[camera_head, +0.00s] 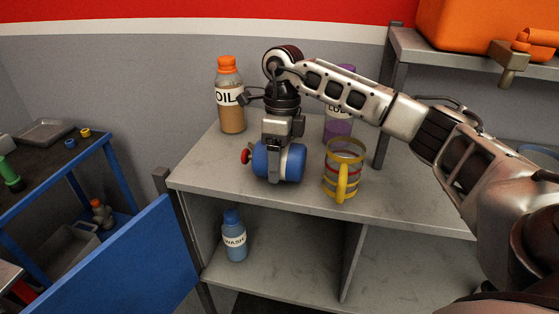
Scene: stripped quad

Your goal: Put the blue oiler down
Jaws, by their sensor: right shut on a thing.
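The blue oiler (293,163) is a blue rounded can with a red part (246,156) at its left end. It is at the front part of the grey shelf unit's top (212,172). My right gripper (273,172) points down from above and is shut on the oiler, with a finger across its near side. I cannot tell whether the oiler touches the top. My left gripper is not in view.
A yellow-banded glass mug (343,170) stands just right of the oiler. Behind are an orange-capped oil bottle (230,97) and a purple bottle (338,127), partly hidden by my arm. A blue wash bottle (234,238) stands on the lower shelf. The front left top is clear.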

